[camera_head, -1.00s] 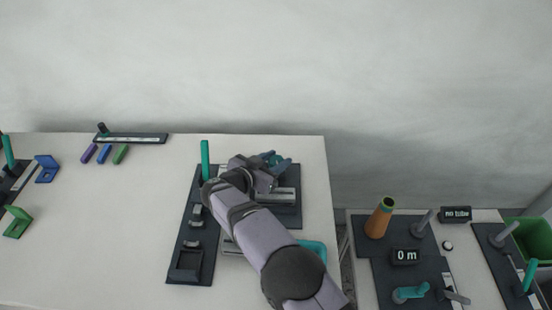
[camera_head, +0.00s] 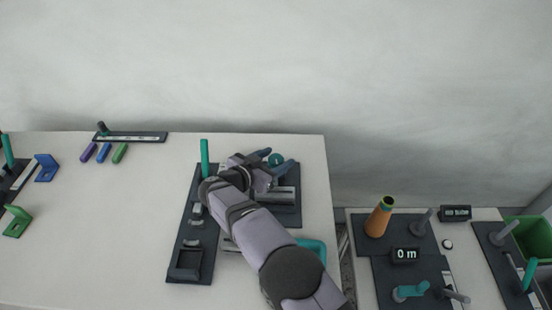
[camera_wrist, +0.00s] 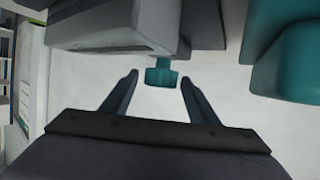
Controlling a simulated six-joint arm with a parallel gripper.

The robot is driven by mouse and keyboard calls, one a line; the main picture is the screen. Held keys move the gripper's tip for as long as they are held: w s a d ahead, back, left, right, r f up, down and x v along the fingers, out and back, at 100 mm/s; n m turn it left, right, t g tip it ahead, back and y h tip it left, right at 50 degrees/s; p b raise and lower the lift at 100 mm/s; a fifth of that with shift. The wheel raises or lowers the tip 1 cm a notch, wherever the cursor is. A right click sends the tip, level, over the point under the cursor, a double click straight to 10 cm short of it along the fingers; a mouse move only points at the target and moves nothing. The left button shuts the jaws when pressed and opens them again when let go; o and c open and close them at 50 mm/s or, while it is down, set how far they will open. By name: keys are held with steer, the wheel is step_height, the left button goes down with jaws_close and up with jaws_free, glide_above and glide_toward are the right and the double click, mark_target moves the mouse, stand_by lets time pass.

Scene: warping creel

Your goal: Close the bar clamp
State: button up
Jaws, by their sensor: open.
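The bar clamp is a grey block (camera_head: 283,193) on a dark base plate (camera_head: 290,217) at the right side of the white table. In the wrist view, its grey body (camera_wrist: 115,28) fills the top, with a small teal knob (camera_wrist: 162,74) sticking out below. My gripper (camera_head: 283,166) is over the far part of the clamp. In the wrist view my gripper (camera_wrist: 158,78) is open, with one finger on each side of the teal knob and a gap on both sides. A larger teal round part (camera_wrist: 297,62) is at the right. My arm hides part of the clamp in the head view.
A teal post (camera_head: 205,157) stands left of my wrist on a long dark fixture (camera_head: 187,240). A teal-rimmed item (camera_head: 316,247) is partly hidden by my arm. An orange cone (camera_head: 379,217) stands on the separate right table.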

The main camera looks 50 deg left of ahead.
steer(key=shift+b+v, duration=0.55)
steer(key=shift+v, duration=3)
steer(key=shift+w, duration=0.1)
steer(key=shift+w+d, duration=0.1)
steer(key=shift+w, duration=0.15)
steer(key=w+d+r+t+y+b, duration=0.1)
steer(key=w+d+r+b, duration=0.35)
steer(key=r, duration=0.25)
steer(key=f+n+y, duration=0.1)
steer(key=f, duration=0.1)
steer(key=s+f+n+g+y, duration=0.1)
steer(key=n, duration=0.1)
steer(key=s+f+n+g+y+p, duration=0.1)
steer(key=f, duration=0.1)
steer(key=shift+s+a+f+n, duration=0.25)
steer(key=shift+f+n, duration=0.05)
steer(key=shift+f, duration=0.05)
steer(key=shift+s+a+f+g+y, duration=0.4)
steer(key=shift+s+a+f+g, duration=0.25)
steer(key=shift+s+a, duration=0.25)
steer(key=shift+p+x, duration=0.3)
steer(key=shift+x, duration=3.45)
